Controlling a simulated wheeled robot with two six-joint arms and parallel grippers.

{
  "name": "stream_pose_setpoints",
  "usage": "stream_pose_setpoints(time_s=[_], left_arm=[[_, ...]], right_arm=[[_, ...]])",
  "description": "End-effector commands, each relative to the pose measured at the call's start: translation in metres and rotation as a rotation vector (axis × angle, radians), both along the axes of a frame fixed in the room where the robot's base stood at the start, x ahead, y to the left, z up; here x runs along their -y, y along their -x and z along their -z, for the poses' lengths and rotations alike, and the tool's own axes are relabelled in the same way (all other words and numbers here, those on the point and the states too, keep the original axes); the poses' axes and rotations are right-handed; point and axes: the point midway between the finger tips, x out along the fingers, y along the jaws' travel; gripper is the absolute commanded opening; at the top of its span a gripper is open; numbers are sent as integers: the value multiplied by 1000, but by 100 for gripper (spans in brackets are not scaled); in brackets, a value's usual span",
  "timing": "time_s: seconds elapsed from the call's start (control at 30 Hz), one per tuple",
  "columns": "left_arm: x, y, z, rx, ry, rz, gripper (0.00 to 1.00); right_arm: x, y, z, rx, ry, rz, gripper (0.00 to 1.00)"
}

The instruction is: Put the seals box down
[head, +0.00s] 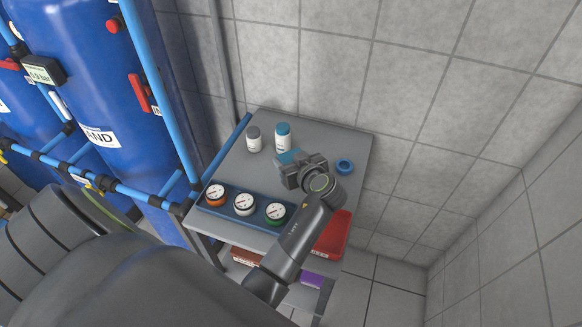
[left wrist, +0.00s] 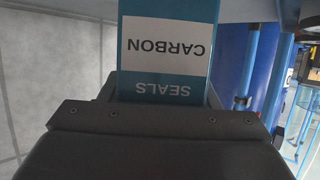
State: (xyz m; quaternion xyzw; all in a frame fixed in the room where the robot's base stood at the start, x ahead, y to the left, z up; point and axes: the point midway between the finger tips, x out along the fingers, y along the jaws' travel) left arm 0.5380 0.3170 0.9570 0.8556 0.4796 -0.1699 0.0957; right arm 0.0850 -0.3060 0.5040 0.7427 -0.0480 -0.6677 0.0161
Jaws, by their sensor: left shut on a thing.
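The seals box (head: 287,156) is teal. In the left wrist view the box (left wrist: 168,45) shows a white label reading CARBON and the word SEALS, upside down. My left gripper (head: 292,164) is shut on the box, over the middle of the grey cart top (head: 318,138). The gripper and arm hide much of the box in the head view, and I cannot tell whether its underside touches the cart top. My right gripper is not in view.
Two white bottles, one grey-capped (head: 253,139) and one blue-capped (head: 283,137), stand behind the box. A blue ring (head: 345,167) lies to the right. A blue tray (head: 230,218) with three gauges lies in front, and a red bin (head: 336,236) is at the front right.

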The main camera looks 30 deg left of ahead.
Motion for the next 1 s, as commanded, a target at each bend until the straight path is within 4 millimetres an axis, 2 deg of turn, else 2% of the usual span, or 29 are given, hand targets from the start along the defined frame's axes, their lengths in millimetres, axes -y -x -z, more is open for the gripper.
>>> stream_pose_setpoints(time_s=[0.2, 0.3, 0.7, 0.73, 0.9, 1.0], left_arm=[[0, 0, 28, -4, -1, 2, 30], [0, 0, 36, -2, -1, 1, 30], [0, 0, 42, 0, 0, 1, 30], [0, 0, 41, -1, 1, 1, 57], [0, 0, 40, -1, 1, 1, 78], [0, 0, 40, -1, 1, 1, 78]], right_arm=[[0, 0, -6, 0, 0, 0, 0], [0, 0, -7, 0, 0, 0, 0], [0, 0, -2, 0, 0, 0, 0], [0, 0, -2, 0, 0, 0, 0], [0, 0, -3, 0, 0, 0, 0], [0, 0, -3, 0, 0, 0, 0]])
